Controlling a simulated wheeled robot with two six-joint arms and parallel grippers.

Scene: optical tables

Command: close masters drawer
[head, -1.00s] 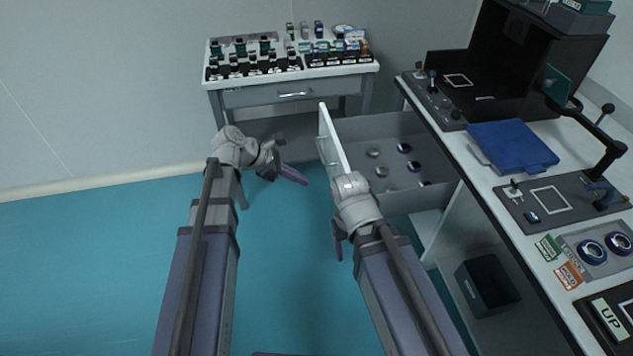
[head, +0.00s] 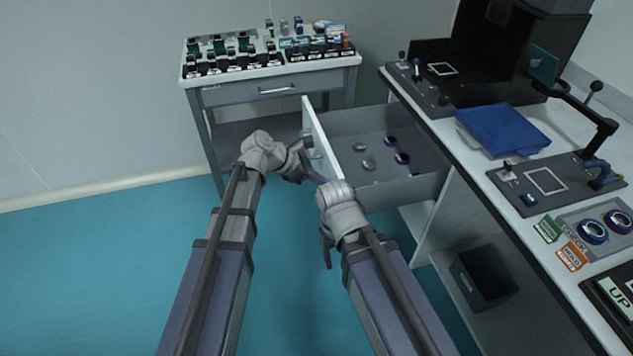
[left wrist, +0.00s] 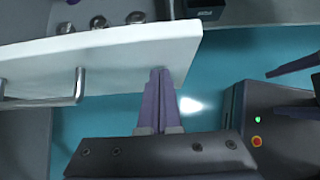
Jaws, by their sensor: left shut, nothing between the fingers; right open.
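The masters drawer (head: 420,187) is pulled out from the bench at the right, with several round pieces lying inside. Its white front panel (head: 321,143) faces left, and in the left wrist view that panel (left wrist: 130,55) and its bar handle (left wrist: 79,86) show close up. My left gripper (head: 318,178) is shut and empty, just outside the front panel; in the left wrist view its fingertips (left wrist: 160,75) overlap the panel's lower edge near one end, and I cannot tell whether they touch. My right gripper (head: 327,250) is open, below and in front of the drawer, partly hidden by its own wrist.
The bench top (head: 470,165) holds a blue case (head: 503,130), a black enclosure and small fixtures. A dark bin (head: 484,276) sits on the shelf below. The floor at left is clear.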

